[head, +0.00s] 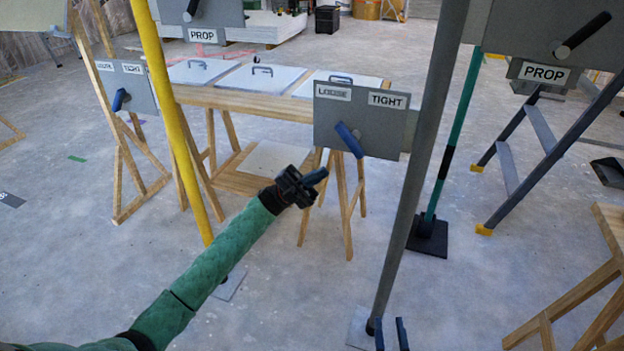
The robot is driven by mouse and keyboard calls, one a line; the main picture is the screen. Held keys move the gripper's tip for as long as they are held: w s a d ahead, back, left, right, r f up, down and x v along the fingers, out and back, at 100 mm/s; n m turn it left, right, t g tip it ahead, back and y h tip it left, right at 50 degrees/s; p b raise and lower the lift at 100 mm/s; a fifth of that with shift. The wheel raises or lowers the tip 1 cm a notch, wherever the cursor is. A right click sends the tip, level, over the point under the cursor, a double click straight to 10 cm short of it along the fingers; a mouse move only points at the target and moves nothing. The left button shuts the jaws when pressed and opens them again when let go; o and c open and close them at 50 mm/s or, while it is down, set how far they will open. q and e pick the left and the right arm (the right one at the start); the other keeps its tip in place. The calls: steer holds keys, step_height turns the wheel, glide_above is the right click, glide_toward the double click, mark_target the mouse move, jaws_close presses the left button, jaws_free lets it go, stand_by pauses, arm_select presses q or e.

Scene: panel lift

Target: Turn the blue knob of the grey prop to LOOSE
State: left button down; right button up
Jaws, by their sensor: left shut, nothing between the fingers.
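The grey prop (420,150) is a slanted pole on a flat foot. Its grey plate (378,142) carries a LOOSE label (333,92) at upper left and a TIGHT label (388,99) at upper right. The blue knob (349,140) is a bar on this plate, tilted with its upper end towards LOOSE. My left gripper (322,175) is shut and empty, below and left of the knob, apart from it in the picture. My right gripper (391,334) shows only two fingertips at the bottom edge, spread apart with nothing seen between them.
A yellow prop (170,100) stands left, with another LOOSE/TIGHT plate (138,92) and blue knob (119,100). A green prop (461,120) stands right. A wooden bench (240,103) with handled panels is behind. Trestle legs (560,300) are at lower right.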

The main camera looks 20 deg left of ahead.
arm_select(q)
steer(key=shift+a+f+b, duration=0.35)
steer(key=shift+a+f, duration=0.15)
steer(key=shift+a, duration=0.05)
arm_select(e)
step_height(320, 180, up, 9)
steer(key=t, duration=0.3)
steer(key=shift+s+y, duration=0.2)
steer(key=shift+y, duration=0.1)
